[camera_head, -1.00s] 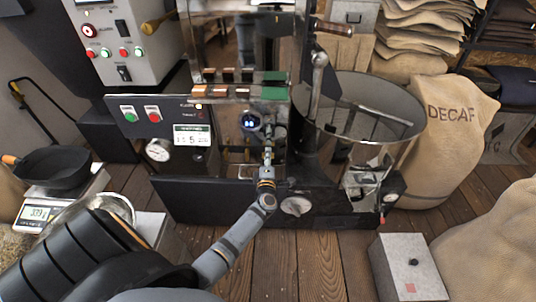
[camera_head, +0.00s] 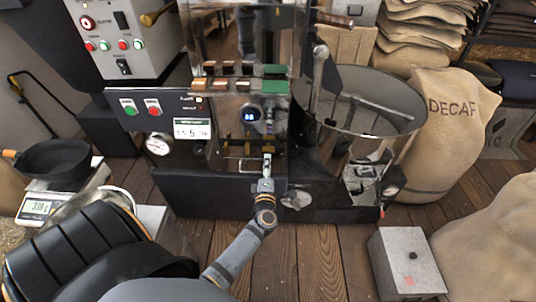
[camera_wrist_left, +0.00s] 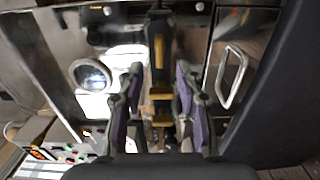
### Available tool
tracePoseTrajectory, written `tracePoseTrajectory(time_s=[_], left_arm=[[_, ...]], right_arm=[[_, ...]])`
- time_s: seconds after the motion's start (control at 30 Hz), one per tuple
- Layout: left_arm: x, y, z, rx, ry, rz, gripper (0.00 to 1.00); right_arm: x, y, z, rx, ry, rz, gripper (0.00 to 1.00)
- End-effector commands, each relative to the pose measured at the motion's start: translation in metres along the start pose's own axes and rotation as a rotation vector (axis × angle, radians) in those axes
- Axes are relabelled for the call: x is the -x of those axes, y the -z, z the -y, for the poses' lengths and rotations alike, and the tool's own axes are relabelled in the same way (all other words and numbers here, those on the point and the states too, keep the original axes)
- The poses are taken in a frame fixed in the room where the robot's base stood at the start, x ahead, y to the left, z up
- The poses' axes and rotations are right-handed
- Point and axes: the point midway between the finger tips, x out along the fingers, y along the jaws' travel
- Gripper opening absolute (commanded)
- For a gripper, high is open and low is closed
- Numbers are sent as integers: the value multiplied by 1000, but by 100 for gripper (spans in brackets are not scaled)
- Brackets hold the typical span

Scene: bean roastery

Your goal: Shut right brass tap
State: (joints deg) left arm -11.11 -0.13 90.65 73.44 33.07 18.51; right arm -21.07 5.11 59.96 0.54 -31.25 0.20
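My left gripper (camera_head: 267,165) reaches up to the lower front of the roasting machine (camera_head: 225,188) in the head view. In the left wrist view its two fingers (camera_wrist_left: 160,103) stand apart, open. A brass tap (camera_wrist_left: 158,50) shows between and beyond them, with a dark upright part and a brass lower piece. A gap shows on the left side of the brass; I cannot tell whether either finger touches it. In the head view the tap is mostly hidden by the gripper and too small to tell its setting. My right gripper is not in view.
A steel drum (camera_head: 365,110) stands right of the machine front. A metal handle (camera_wrist_left: 232,75) sits right of the fingers. A grey box (camera_head: 405,262) stands on the floor at right.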

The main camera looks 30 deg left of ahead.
Motion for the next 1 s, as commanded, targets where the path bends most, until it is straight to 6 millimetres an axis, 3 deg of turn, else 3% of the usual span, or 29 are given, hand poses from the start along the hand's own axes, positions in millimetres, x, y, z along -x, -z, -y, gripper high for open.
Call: tracePoseTrajectory(time_s=[0.1, 0.27, 0.83, 0.93, 1.0], left_arm=[[24, 0, 1, 1, 3, -1, 36], [39, 0, 0, 1, 1, 0, 36], [42, -1, 2, -8, 2, 7, 36], [47, -14, 23, -122, 27, 92, 36], [58, -32, 58, -295, 69, 224, 36]], right_arm=[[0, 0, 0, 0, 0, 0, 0], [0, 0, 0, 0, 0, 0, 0], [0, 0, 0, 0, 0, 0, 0], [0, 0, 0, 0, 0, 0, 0], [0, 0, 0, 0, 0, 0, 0]])
